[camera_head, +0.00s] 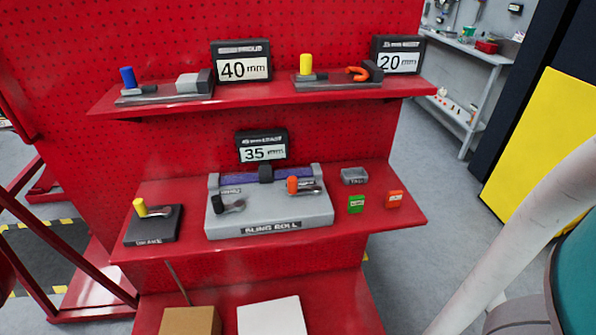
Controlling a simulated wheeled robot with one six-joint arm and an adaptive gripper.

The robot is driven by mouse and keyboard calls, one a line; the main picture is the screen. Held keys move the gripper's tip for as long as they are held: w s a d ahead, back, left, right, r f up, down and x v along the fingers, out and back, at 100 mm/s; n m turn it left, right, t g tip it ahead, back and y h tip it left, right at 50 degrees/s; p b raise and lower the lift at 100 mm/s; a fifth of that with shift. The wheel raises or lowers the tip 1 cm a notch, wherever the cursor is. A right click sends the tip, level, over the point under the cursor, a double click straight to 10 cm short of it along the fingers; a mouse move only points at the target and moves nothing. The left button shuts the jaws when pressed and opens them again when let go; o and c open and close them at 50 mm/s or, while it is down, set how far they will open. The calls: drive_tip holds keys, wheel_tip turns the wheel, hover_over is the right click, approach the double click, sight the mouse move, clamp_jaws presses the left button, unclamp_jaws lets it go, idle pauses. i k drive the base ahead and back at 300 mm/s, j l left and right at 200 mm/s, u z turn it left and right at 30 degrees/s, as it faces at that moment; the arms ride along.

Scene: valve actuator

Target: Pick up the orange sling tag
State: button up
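The orange tag (394,199) lies near the right end of the red middle shelf (385,230). It is small and block-like, with a pale mark on its face too small to read. A similar green tag (356,204) lies just to its left, apart from it. My gripper is not in view. Part of my own arm shows at the right edge, well to the right of the shelf.
A grey sling roll unit (290,222) with levers stands left of the tags. A small grey box (354,176) sits behind them. The red upper shelf (240,95) overhangs farther back. Open grey floor (430,180) lies right of the shelves.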

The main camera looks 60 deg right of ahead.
sight(394, 199)
drive_tip(key=z, duration=1.1)
